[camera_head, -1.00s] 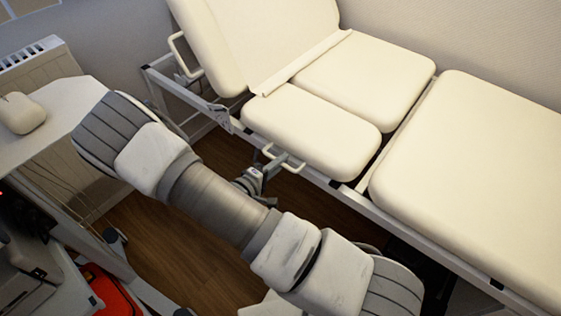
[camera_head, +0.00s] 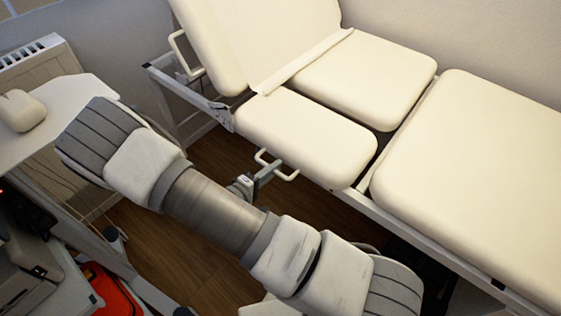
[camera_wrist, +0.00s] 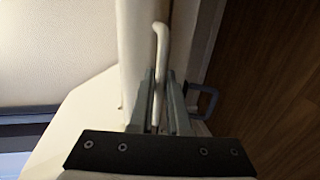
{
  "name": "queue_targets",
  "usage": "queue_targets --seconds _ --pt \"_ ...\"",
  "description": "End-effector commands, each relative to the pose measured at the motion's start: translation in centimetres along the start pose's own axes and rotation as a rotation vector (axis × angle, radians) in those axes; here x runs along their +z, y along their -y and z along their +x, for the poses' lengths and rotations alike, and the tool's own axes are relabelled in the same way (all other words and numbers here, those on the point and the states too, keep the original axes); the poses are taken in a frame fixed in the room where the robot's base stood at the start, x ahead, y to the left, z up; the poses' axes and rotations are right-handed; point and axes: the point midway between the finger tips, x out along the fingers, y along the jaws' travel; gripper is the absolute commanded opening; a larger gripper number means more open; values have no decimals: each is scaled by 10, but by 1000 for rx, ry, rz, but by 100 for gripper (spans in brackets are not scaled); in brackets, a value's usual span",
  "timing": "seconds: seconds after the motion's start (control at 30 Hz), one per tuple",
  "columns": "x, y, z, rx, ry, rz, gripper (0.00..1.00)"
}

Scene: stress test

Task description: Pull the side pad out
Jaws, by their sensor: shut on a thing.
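The side pad (camera_head: 305,142) is a cream cushion on the near side of the couch in the head view. It sticks out toward me past the neighbouring seat pad, with a gap between them. A pale handle (camera_head: 285,174) is fixed below its near edge. My gripper (camera_head: 266,171) is shut on this handle, partly hidden behind my arm in the head view. In the wrist view the handle (camera_wrist: 160,45) runs between the two fingers of my gripper (camera_wrist: 160,85).
The backrest (camera_head: 275,30) rises at the back left, and the long leg pad (camera_head: 475,155) is on the right. The couch's metal frame (camera_head: 185,92) shows at the left. A white table (camera_head: 50,115) stands at far left. Wooden floor lies below.

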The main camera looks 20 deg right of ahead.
Motion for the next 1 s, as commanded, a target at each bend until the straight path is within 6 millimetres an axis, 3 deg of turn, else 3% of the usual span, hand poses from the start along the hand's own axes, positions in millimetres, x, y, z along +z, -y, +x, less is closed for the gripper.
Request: queue_targets --seconds 0.3,0.5,0.7,1.0 --pt "-1 18 -79 -2 -6 -1 0" --pt "0 25 -112 -1 -3 -2 0" --pt "0 27 -126 -1 -2 -2 0" --pt "0 27 -127 0 -1 -1 0"
